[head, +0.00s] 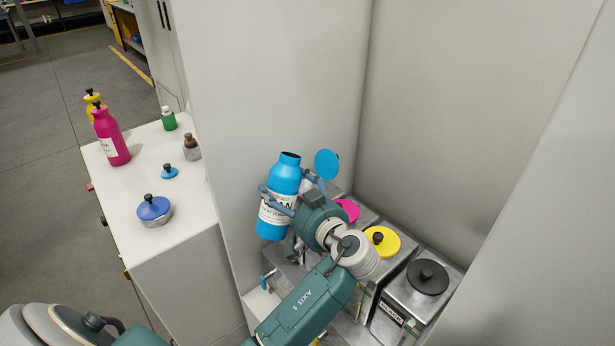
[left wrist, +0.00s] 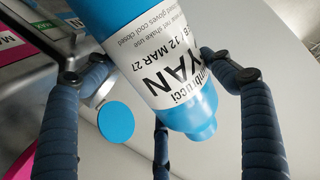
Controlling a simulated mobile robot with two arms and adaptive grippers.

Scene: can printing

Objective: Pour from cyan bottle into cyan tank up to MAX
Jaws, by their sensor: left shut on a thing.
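The cyan bottle (head: 279,168) is gripped by my left gripper (head: 279,198) in the head view. It is uncapped, close to upright, with its neck up and leaning slightly right. In the left wrist view the bottle (left wrist: 165,65) lies between the blue ribbed fingers. The round cyan lid (head: 327,164) stands raised just right of the bottle; it also shows in the left wrist view (left wrist: 116,122). The cyan tank's metal body (head: 286,268) is largely hidden behind my gripper and arm. Its opening, level and MAX mark cannot be seen. My right gripper is not in view.
Tanks with magenta (head: 346,210), yellow (head: 386,244) and black (head: 428,279) lids line up to the right, between tall pale walls. On the white counter left stand magenta (head: 112,142) and yellow bottles, a small cyan cap (head: 169,173) and a blue-lidded pot (head: 154,209).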

